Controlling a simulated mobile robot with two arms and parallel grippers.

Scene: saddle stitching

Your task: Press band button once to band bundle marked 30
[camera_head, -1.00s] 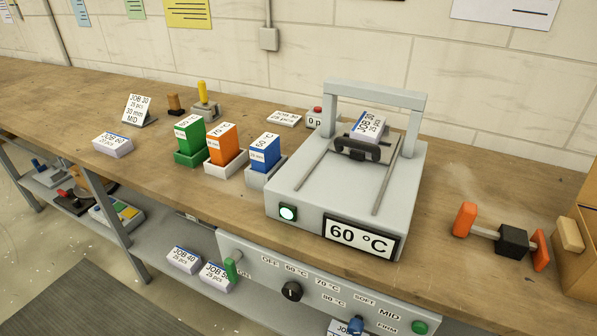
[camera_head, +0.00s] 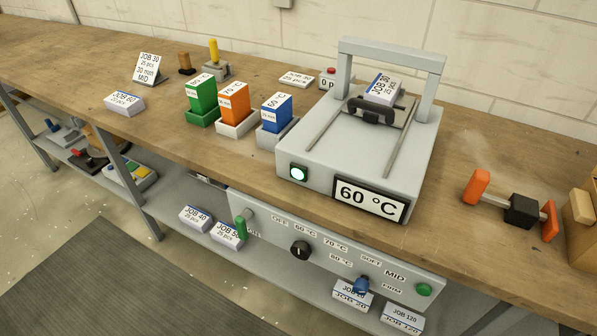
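The grey banding machine (camera_head: 340,150) stands on the workbench under its arch, its front display (camera_head: 369,199) reading 60 °C. A white bundle (camera_head: 383,88), whose label seems to read JOB 30, 25 pcs, lies tilted in the machine behind a black clamp-like part (camera_head: 376,110). A round button (camera_head: 298,173) glows pale green on the machine's front left. A green button (camera_head: 424,290) sits at the right end of the control panel (camera_head: 330,250) below. Which one is the band button is not labelled legibly. Neither of my grippers is in view.
Green (camera_head: 201,93), orange (camera_head: 233,103) and blue (camera_head: 276,112) blocks stand left of the machine. A job card (camera_head: 149,67) is farther left. An orange-handled tool (camera_head: 521,209) lies right.

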